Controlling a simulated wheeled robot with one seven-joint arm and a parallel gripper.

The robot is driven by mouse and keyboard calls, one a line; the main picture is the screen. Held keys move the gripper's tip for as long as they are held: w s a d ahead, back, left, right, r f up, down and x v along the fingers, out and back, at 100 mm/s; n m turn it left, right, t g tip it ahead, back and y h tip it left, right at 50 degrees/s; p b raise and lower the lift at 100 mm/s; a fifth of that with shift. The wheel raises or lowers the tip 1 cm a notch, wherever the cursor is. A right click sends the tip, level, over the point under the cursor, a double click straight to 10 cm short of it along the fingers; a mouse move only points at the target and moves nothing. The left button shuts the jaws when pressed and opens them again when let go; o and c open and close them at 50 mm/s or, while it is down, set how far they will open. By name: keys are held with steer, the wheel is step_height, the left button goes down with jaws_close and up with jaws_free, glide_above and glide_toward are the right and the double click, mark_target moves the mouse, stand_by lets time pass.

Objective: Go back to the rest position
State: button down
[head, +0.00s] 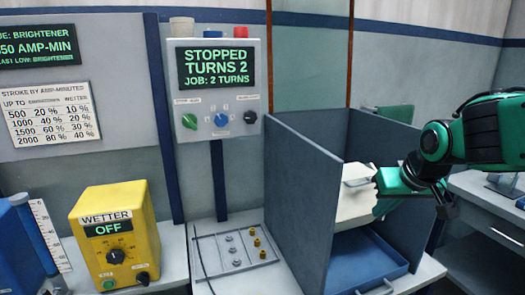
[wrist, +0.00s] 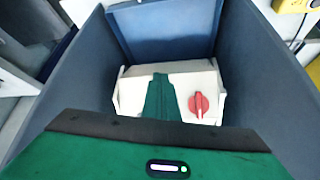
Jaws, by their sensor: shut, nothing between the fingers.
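My gripper (head: 390,188) is at the right of the head view, at the open-topped grey booth (head: 305,185), beside a cream box (head: 352,205) inside it. In the wrist view my gripper's green fingers (wrist: 160,82) are closed together and hold nothing. They overlap the view of the cream box (wrist: 132,92), which has a red rotary knob (wrist: 199,104) on its face. I cannot tell whether the fingers touch the box. Part of the box is hidden behind my gripper.
The booth's grey walls (wrist: 255,75) stand on both sides of my gripper. A blue tray (head: 370,262) lies at the booth's front. A control panel (head: 215,90) reads STOPPED, TURNS 2. A yellow WETTER unit (head: 112,235) and a terminal plate (head: 235,248) are on the left.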

steer(key=s+d+f+g, duration=0.1)
steer(key=s+f+g, duration=0.1)
steer(key=s+f, duration=0.6)
steer(key=s+d+m+g, duration=0.2)
steer(key=s+d, duration=0.3)
steer(key=s, duration=0.3)
steer(key=s+d+m+g, duration=0.2)
steer(key=s+d+m, duration=0.2)
steer(key=s, duration=0.5)
steer(key=shift+s+d+f+m+g, duration=0.15)
steer(key=shift+d+m+g, duration=0.15)
steer(key=shift+d, duration=0.8)
steer(key=shift+w+f, duration=0.25)
steer(key=shift+w, duration=0.4)
